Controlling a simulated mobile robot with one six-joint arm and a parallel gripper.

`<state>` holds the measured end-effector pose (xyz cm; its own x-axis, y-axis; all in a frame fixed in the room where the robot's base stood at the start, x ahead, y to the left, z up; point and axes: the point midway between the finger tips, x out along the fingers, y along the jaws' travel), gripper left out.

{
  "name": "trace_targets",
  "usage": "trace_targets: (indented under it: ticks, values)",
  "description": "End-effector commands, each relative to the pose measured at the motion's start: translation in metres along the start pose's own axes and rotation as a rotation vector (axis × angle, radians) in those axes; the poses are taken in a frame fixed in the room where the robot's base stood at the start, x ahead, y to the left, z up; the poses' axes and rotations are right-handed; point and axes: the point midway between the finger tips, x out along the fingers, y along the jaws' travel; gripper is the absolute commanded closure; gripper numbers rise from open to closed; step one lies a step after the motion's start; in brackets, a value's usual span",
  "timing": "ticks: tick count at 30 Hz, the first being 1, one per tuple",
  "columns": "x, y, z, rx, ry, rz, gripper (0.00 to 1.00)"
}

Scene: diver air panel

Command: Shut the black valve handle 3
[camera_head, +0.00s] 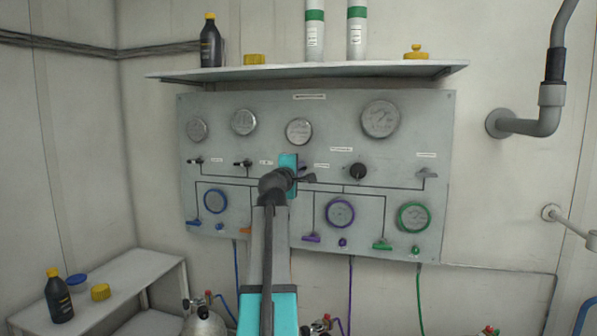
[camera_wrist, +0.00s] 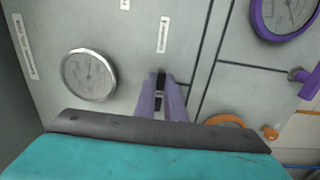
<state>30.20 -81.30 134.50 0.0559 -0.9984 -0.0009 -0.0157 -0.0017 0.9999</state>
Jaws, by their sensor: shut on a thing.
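The grey air panel (camera_head: 400,160) hangs upright on the wall. My gripper (camera_head: 296,177) is at its middle, below the centre gauge, with my arm in front hiding part of the panel. In the wrist view, the two fingers of my gripper (camera_wrist: 160,88) are close together around a small black part, the black valve handle 3 (camera_wrist: 160,78). Most of the handle is hidden by the fingers, so its exact angle cannot be told. Two other black handles, one at far left (camera_head: 198,161) and one beside it (camera_head: 243,163), sit to the left in the same row.
A black round knob (camera_head: 357,172) and a grey handle (camera_head: 428,174) are to the right. Blue, purple (camera_head: 311,239) and green (camera_head: 382,245) handles line the lower panel. A shelf (camera_head: 300,71) with bottles juts out above. A grey pipe (camera_head: 535,122) is at right.

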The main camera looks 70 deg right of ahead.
Motion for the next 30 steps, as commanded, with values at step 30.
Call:
trace_targets:
  ticks: [30]
  values:
    - [-0.025, 0.0, 0.0, 0.0, 0.003, 0.004, 0.72]
